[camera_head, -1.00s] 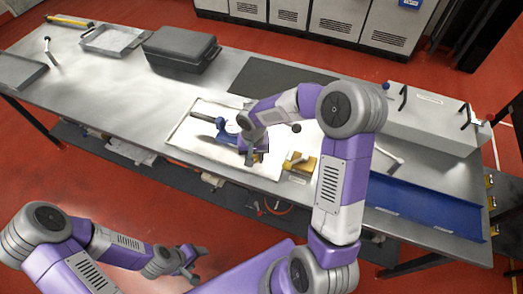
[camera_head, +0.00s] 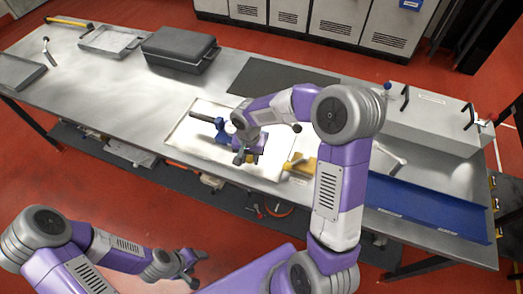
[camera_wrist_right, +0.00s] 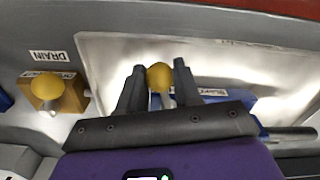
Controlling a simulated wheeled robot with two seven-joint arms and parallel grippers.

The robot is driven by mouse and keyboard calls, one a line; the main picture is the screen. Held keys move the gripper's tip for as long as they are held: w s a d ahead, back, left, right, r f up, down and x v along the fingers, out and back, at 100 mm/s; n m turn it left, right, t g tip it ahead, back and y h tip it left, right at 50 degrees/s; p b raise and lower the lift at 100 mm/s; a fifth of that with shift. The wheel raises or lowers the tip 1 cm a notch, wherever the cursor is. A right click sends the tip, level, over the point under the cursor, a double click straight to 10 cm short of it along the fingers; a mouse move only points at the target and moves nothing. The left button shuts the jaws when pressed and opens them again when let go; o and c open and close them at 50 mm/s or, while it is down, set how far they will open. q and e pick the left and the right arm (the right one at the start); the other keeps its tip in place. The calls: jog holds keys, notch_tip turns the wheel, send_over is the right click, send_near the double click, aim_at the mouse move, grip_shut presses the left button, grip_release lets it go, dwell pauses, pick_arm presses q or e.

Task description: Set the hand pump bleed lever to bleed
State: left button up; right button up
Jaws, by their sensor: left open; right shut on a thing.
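The blue hand pump (camera_head: 222,136) with a dark handle lies on a pale tray (camera_head: 183,139) on the bench. My right gripper (camera_head: 246,157) reaches down at the pump's right end. In the right wrist view, my right gripper (camera_wrist_right: 157,72) has its fingers on both sides of a round yellow knob (camera_wrist_right: 158,77) and is shut on it. The knob's lever is mostly hidden behind the gripper. A label (camera_wrist_right: 212,92) beside the knob is too blurred to read surely. My left gripper (camera_head: 190,265) is open and empty, low in front of the bench.
A brass block with another yellow knob (camera_wrist_right: 46,86) stands beside the tray, near a DRAIN label (camera_wrist_right: 45,57). A blue tray (camera_head: 425,208) lies to the right. A dark case (camera_head: 180,49) stands behind, left.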

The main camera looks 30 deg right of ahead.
jog(key=shift+w+a+m+b, duration=0.35)
jog(key=shift+a+m+b, duration=0.2)
jog(key=shift+m, duration=0.35)
jog(key=shift+w+a+m+b, duration=0.25)
jog(key=shift+w+m+b, duration=0.2)
jog(key=shift+m, duration=0.35)
jog(key=shift+w+a+m, duration=0.2)
jog(key=shift+m, duration=0.3)
jog(key=shift+w, duration=0.1)
jog(key=shift+w+a+m+b, duration=0.25)
jog(key=shift+m+b, duration=0.1)
jog(key=shift+m, duration=0.15)
jog(key=shift+w+a+m, duration=0.1)
jog(key=shift+w+m, duration=0.25)
jog(key=shift+m, duration=0.35)
jog(key=o, duration=1)
